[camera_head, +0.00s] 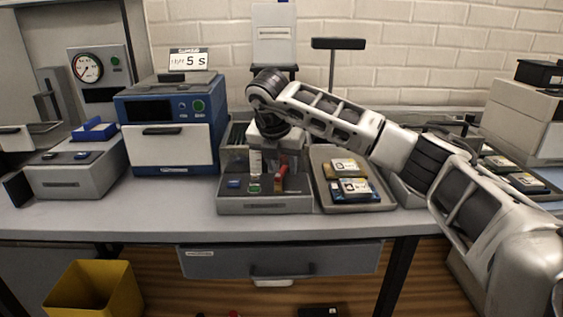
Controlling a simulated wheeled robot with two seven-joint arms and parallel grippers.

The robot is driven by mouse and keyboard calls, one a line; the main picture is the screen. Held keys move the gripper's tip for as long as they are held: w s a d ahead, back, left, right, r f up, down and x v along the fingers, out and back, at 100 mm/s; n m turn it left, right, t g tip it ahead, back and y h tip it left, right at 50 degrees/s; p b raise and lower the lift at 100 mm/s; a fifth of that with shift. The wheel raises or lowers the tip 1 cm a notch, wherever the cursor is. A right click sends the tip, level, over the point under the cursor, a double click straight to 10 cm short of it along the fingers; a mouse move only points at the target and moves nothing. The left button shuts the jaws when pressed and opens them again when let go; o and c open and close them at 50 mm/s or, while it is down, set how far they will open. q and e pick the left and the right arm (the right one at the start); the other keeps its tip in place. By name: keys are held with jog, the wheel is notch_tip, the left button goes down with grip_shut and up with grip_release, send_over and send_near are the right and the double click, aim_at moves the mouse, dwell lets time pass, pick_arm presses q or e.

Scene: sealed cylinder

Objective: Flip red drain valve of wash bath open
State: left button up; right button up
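The wash bath appears to be the grey box (264,206) at the front middle of the bench. A small red valve handle (281,177) stands roughly upright on its top, with a green button (254,188) and a blue part (234,183) to its left. My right arm reaches in from the right, and my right gripper (277,158) points down over the bath, just above and behind the red handle. Its fingertips are small and partly hidden, so I cannot tell whether they are open or touch the handle. My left gripper is not in view.
A tray (325,205) with labelled blocks (352,190) lies right of the bath. A blue-and-white machine (172,130) with a "5 s" sign (189,62) stands to its left. A closed drawer (222,262) is below the bench, and a yellow bin (95,290) stands at lower left.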

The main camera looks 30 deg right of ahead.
jog(key=shift+c, duration=0.2)
grip_shut()
jog(key=shift+w+a+f+n+t+y+b, duration=0.1)
jog(key=shift+n+t+y+b, duration=0.1)
jog(key=shift+n, duration=0.4)
jog(key=shift+w+a+n+t+y+b, duration=0.1)
jog(key=shift+n+y+b, duration=0.1)
jog(key=shift+n, duration=0.4)
jog(key=shift+w+a+n+y, duration=0.15)
jog(key=shift+n+y, duration=0.15)
jog(key=shift+n, duration=0.8)
jog(key=shift+o, duration=0.2)
grip_release()
jog(key=shift+r, duration=0.2)
